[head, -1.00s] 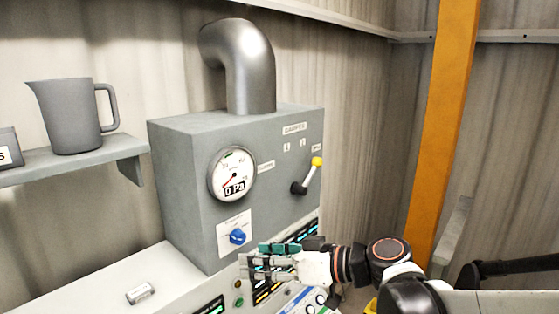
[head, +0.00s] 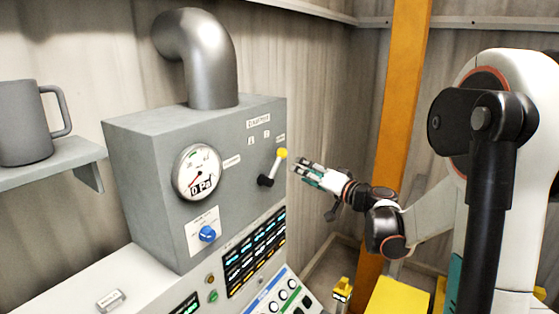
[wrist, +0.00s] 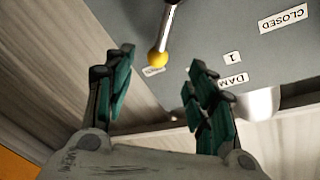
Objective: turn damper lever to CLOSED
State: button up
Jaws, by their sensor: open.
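The damper lever (head: 273,167) is on the front of the grey box (head: 140,150), under the damper label (head: 258,121). It has a black hub, a metal rod and a yellow knob, and it tilts up to the right. In the wrist view the yellow knob (wrist: 157,59) lies ahead of the gap between my fingers, with the CLOSED label (wrist: 284,18) at the upper right. My gripper (head: 300,171) is open and empty, just right of the lever in the head view and apart from it. It also shows in the wrist view (wrist: 158,78).
A round gauge (head: 199,172) reads 0 Pa, with a blue knob (head: 207,233) below it. A control panel (head: 256,252) sits under the box. An orange post (head: 400,90) rises behind my arm.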

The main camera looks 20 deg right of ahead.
jog(key=p+x, duration=0.1)
jog(key=x, duration=0.9)
jog(key=shift+w+a+p, duration=0.15)
jog(key=shift+w+p, duration=0.2)
jog(key=shift+w, duration=0.05)
grip_shut()
